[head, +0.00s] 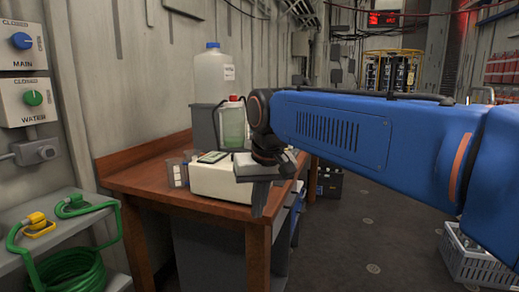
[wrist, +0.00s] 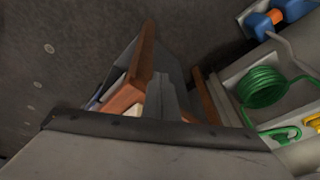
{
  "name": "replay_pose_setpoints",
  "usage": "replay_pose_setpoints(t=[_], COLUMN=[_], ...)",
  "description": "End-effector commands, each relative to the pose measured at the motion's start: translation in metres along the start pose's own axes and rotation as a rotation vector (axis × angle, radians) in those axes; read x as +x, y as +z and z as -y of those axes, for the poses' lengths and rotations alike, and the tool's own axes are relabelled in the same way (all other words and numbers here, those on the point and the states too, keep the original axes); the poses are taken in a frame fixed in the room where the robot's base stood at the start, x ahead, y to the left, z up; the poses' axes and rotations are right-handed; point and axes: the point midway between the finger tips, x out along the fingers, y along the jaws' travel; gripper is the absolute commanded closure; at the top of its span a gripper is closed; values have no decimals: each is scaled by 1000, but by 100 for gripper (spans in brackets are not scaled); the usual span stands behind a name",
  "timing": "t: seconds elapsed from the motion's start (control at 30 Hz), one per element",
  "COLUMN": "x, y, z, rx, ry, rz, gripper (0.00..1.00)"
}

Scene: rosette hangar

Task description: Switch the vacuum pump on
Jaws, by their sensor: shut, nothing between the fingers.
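A cream-coloured box (head: 215,183) sits on the brown wooden table (head: 150,184) near its front edge; a small device with a display lies on its top. I cannot tell for sure whether this box is the vacuum pump, and no switch on it can be made out. My gripper (head: 258,200) is shut and empty. It points down at the front right corner of the table in the head view and covers the right end of the box. In the wrist view my gripper (wrist: 160,90) hides most of the table (wrist: 130,90).
A green-filled bottle (head: 233,124) and a white jug (head: 213,75) stand behind the box. Valve panels, MAIN (head: 20,42) and WATER (head: 26,101), hang on the left wall. A green hose (head: 75,270) lies on a grey shelf.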

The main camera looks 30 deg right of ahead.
Motion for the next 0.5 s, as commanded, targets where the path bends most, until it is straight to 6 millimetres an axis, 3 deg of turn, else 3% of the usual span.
replay_pose_setpoints(t=[0.1,0.5], x=[-22,-84], y=[-33,-130], z=[-1,-12], rx=[58,252], ry=[11,50], rz=[24,105], gripper=[100,100])
